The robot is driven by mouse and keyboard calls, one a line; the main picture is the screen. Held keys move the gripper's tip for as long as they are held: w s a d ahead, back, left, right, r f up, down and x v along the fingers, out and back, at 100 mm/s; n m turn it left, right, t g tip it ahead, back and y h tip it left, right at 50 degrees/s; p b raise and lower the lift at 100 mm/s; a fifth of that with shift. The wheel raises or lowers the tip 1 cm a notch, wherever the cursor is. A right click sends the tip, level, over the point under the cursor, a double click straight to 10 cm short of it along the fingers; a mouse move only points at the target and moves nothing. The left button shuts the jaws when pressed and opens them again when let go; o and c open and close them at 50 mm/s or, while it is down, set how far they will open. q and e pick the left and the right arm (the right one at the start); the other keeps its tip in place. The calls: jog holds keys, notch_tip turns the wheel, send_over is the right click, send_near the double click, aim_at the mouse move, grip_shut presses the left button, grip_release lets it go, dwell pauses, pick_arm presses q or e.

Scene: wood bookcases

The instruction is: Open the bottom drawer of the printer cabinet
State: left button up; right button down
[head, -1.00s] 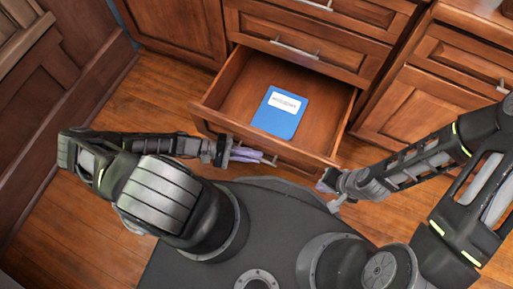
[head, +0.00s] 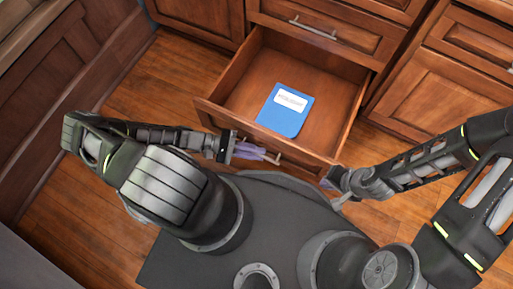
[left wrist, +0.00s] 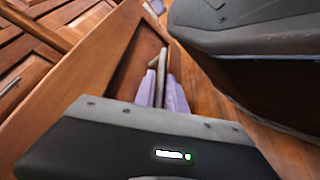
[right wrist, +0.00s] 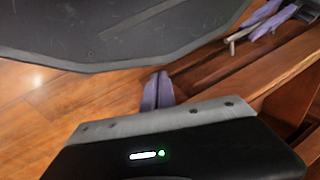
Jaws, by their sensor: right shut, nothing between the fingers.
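The lowest visible drawer (head: 330,105) of the wooden cabinet is pulled well out, with a blue labelled book or folder (head: 283,116) lying flat inside. My left gripper (head: 250,151) is at the drawer front. In the left wrist view its purple fingers (left wrist: 164,94) are on either side of the bar handle (left wrist: 161,62) and appear closed on it. My right gripper (head: 328,181) is by the drawer's front right corner. In the right wrist view its purple fingers (right wrist: 157,91) are together and empty, beside the drawer front.
A closed drawer with a bar handle (head: 313,28) is above the open one. Closed cabinet fronts (head: 440,90) stand to the right. Wood panelling (head: 75,70) stands on the left. Bare wood floor (head: 160,90) lies left of the drawer; my base is close in front.

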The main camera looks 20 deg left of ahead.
pick_arm(q)
jog(key=shift+a, duration=0.1)
jog(key=p+v, duration=0.1)
jog(key=v, duration=0.6)
jog(key=shift+s+a+r, duration=0.1)
jog(key=shift+a, duration=0.2)
pick_arm(e)
jog(key=shift+s+a+r, duration=0.1)
jog(key=shift+s+r, duration=0.05)
jog(key=shift+r, duration=0.4)
pick_arm(q)
jog(key=shift+d, duration=0.1)
